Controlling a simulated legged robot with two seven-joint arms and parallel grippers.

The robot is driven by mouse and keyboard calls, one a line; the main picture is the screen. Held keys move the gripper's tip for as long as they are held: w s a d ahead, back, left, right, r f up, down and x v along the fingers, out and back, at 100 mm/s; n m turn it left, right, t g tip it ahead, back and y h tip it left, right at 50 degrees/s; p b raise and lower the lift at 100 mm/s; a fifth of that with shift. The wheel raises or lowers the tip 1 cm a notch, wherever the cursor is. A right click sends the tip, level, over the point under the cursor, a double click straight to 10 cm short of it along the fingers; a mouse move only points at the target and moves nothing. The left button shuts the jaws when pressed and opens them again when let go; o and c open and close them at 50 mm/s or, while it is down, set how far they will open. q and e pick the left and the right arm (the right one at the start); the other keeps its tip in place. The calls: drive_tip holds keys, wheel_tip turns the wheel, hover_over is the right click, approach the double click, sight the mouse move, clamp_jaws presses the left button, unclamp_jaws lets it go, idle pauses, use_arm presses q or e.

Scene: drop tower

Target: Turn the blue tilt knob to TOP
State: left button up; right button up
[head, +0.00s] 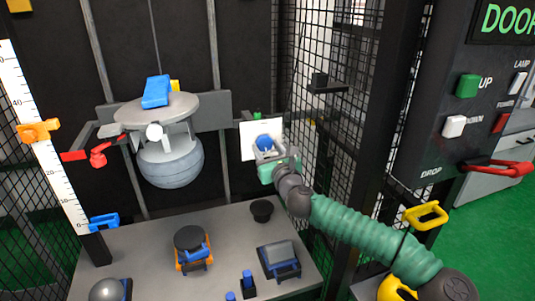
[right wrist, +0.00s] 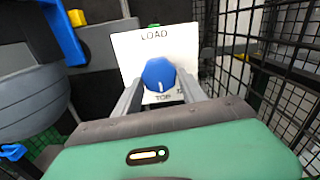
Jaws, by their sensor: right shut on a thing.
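The blue tilt knob (right wrist: 158,73) sits on a white plate (right wrist: 138,47) and shows a short white mark at its lower edge, in the right wrist view. The plate reads LOAD above the knob; lettering below it is partly covered by my gripper and looks like TOP. My right gripper (right wrist: 160,90) is shut on the knob, one grey finger on each side. In the head view the knob (head: 264,141) shows just above my right gripper (head: 268,153), in front of the white plate (head: 246,132). My left gripper is not in view.
A round platform (head: 172,108) with a blue block (head: 156,92) hangs over a grey ball at left. Several small objects stand on the grey base (head: 225,232). Black mesh (head: 314,120) rises right of the knob. A control panel (head: 440,110) stands at far right.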

drive_tip(key=shift+f+m, duration=0.3)
drive_tip(key=shift+m, duration=0.3)
drive_tip(key=o, duration=1.3)
drive_tip(key=shift+w, duration=0.1)
drive_tip(key=shift+o, duration=0.2)
drive_tip(key=shift+r, duration=0.15)
drive_tip(key=p+v, duration=0.2)
drive_tip(key=v, duration=1.5)
drive_tip(key=shift+a, duration=0.1)
